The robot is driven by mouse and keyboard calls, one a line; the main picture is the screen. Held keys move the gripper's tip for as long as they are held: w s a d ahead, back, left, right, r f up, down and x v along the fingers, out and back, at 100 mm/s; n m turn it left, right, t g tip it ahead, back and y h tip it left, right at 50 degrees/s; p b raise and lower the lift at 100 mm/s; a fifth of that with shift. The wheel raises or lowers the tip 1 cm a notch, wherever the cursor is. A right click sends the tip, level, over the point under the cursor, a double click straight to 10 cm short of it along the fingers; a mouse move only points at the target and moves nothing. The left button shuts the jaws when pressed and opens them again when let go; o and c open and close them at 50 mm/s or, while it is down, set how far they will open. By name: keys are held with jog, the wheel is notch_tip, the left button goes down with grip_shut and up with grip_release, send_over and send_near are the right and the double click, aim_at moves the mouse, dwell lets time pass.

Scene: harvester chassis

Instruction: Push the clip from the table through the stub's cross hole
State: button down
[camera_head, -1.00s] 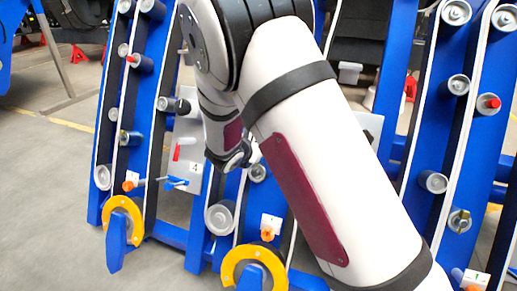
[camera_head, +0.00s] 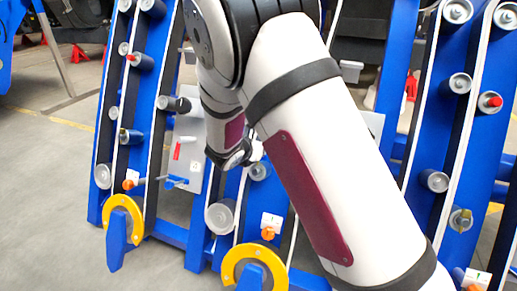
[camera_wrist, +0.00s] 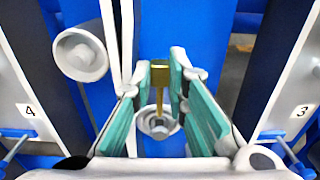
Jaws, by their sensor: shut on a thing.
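In the wrist view, my gripper (camera_wrist: 163,78) has its two teal-lined fingers closed around a narrow brass-coloured clip (camera_wrist: 160,72). The clip points away from the palm, and its thin lower end overlaps the round grey stub (camera_wrist: 149,124) in the picture. I cannot tell whether the clip's tip touches the stub or is inside its cross hole, as the hole does not show clearly. In the head view my wrist is beside the blue rails, and the fingers and clip cannot be made out there.
Another grey stub (camera_wrist: 82,54) stands at upper left in the wrist view. White plates marked 4 (camera_wrist: 30,112) and 3 (camera_wrist: 301,111) flank the gripper, with blue handles below. In the head view, yellow rings (camera_head: 124,208) and several rollers line the blue rails.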

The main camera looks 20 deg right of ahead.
aim_at(257, 164)
jog(key=shift+s+a+f+b, duration=0.3)
jog(key=shift+s+f+b, duration=0.1)
jog(key=shift+f+b, duration=0.4)
jog(key=shift+s+a+f+b, duration=0.25)
jog(key=shift+s+f+b, duration=0.1)
jog(key=shift+f+b, duration=0.45)
jog(key=shift+s+a+f+b, duration=0.3)
jog(key=shift+s+f+b, duration=0.1)
jog(key=shift+f+b, duration=0.4)
jog(key=c, duration=1.5)
grip_release()
jog(key=v, duration=1.2)
